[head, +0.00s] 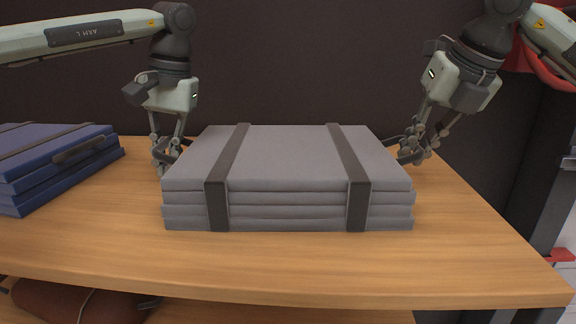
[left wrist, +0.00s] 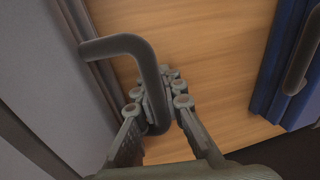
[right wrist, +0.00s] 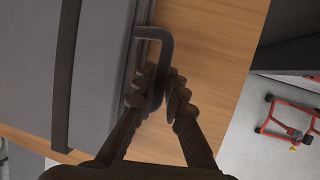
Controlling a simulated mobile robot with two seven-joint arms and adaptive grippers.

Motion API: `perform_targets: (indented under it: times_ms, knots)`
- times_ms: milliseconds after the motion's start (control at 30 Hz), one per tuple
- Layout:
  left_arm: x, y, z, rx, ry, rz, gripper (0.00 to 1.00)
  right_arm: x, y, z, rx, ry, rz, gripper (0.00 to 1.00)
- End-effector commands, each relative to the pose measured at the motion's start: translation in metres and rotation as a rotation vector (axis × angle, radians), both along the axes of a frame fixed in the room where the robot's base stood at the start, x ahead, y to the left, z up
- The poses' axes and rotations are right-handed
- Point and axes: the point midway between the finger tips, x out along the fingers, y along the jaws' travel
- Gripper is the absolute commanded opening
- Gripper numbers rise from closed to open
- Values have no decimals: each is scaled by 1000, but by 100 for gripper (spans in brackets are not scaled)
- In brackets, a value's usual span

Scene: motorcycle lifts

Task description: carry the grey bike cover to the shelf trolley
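The grey bike cover (head: 285,160) is a folded, layered bundle with two dark straps, lying flat on a wooden top. It has a dark bar handle at each end. My left gripper (head: 166,150) is at its left end, its fingers closed around the left handle (left wrist: 122,42). My right gripper (head: 412,152) is at its right end, its fingers closed around the right handle (right wrist: 162,40). The cover also shows at the left edge of the left wrist view (left wrist: 40,70) and in the right wrist view (right wrist: 100,60). I cannot make out a shelf trolley in these views.
A blue folded bundle (head: 60,155) with a dark handle lies left of the grey cover. The wooden top (head: 280,260) is bare in front. A brown bundle (head: 75,300) lies on a level below. A red-framed object (right wrist: 285,120) stands on the pale floor.

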Motion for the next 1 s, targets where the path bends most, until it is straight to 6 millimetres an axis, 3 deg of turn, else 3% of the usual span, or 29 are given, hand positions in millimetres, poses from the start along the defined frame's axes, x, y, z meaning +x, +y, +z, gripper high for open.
perform_targets:
  times_ms: [567,1000]
  knots:
    - [0,0,4,0,-3,1,0,0,-1,3,1,-3,-2,0]
    - [0,1,42,0,-3,3,0,0,-1,42,0,-3,-3,0]
